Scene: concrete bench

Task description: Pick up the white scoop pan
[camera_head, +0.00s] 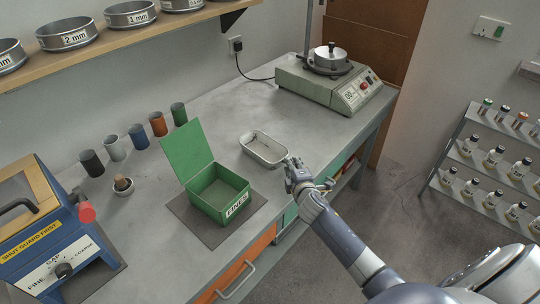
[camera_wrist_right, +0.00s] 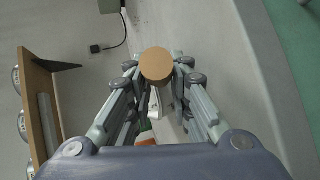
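The white scoop pan (camera_head: 265,153), an open, pale oblong pan, rests on the bench right of the green box. My right gripper (camera_head: 297,177) is at its near right corner, by the bench's front edge. In the right wrist view a round tan end (camera_wrist_right: 157,64), which looks like the pan's handle seen end-on, lies between the fingers of my right gripper (camera_wrist_right: 157,76). The fingers stand close on both sides of it; whether they press on it I cannot tell. A pale strip below it may be the pan. My left gripper is not in view.
A green box (camera_head: 218,192) with its lid up stands on a dark mat, left of the pan. Several cups (camera_head: 139,137) stand behind it. A blue machine (camera_head: 50,235) is at left. A sieve shaker (camera_head: 332,85) stands farther back. The bench (camera_head: 235,105) behind the pan is clear.

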